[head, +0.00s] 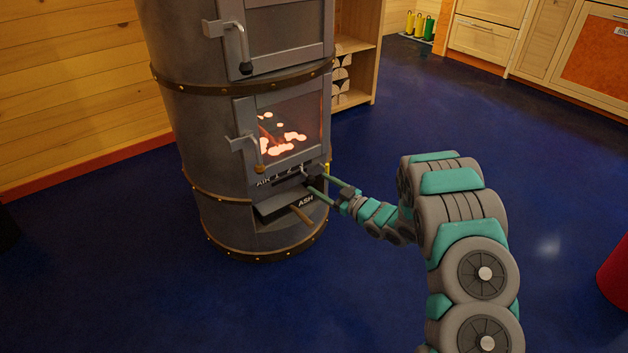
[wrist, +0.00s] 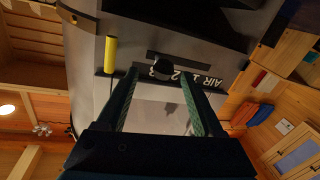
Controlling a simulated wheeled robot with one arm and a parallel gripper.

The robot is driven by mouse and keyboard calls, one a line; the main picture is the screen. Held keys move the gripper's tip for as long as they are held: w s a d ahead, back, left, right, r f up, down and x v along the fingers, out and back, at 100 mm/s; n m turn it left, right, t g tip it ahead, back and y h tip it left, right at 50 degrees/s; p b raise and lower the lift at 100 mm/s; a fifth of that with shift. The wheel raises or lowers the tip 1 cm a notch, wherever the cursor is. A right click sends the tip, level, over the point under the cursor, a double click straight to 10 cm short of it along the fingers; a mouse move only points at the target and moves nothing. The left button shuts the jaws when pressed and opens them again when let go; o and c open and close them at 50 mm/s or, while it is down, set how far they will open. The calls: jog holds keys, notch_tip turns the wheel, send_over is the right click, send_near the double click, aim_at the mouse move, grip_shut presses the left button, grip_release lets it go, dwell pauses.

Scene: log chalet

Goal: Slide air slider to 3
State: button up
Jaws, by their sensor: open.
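The air slider's round black knob (wrist: 163,68) shows in the wrist view on the front of the grey stove. It sits by the 3 end of the AIR 1 2 3 scale (wrist: 195,78), which appears upside down, and partly hides the 3. My gripper (wrist: 158,74) is open, with one green finger on each side of the knob and a visible gap to each. In the head view my gripper (head: 318,183) is at the stove front (head: 225,165), right of the AIR label (head: 263,183). Whether the fingertips reach past the knob is hard to tell.
A yellow bar (wrist: 110,55) stands close beside one finger in the wrist view. Below the scale is the ash drawer (head: 272,207) with a wooden handle (head: 301,215). Above is the glowing fire door (head: 285,130) with its latch.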

jog(key=v, duration=0.3)
jog(key=shift+s+d, duration=0.15)
jog(key=shift+d, duration=0.05)
jog(key=d+r+m+g+h+p, duration=0.1)
jog(key=d+r+m+h+p, duration=0.1)
jog(key=d+r+h, duration=0.5)
jog(key=d+r+m+h+p, duration=0.15)
jog(key=d+r+h, duration=0.3)
jog(key=d, duration=0.45)
jog(key=s+d+r+m+g+h+p, duration=0.1)
jog(key=s+d+r+m+g+h, duration=0.3)
jog(key=s, duration=0.4)
jog(key=s+a+r+m+g+y+p, duration=0.1)
jog(key=s+a+r+g, duration=0.2)
jog(key=s, duration=1.1)
jog(key=s+a+r+m+g+p, duration=0.1)
jog(key=s+a+r+g, duration=0.2)
jog(key=s, duration=1.2)
jog(key=s+a+r+m+g+y+p, duration=0.1)
jog(key=s+a, duration=0.6)
jog(key=s, duration=0.8)
notch_tip(320, 180, up, 3)
jog(key=g+p, duration=0.1)
jog(key=g, duration=0.1)
jog(key=shift+f+m+g+y, duration=0.25)
jog(key=shift+m+g+y, duration=0.05)
jog(key=shift+m+y, duration=0.05)
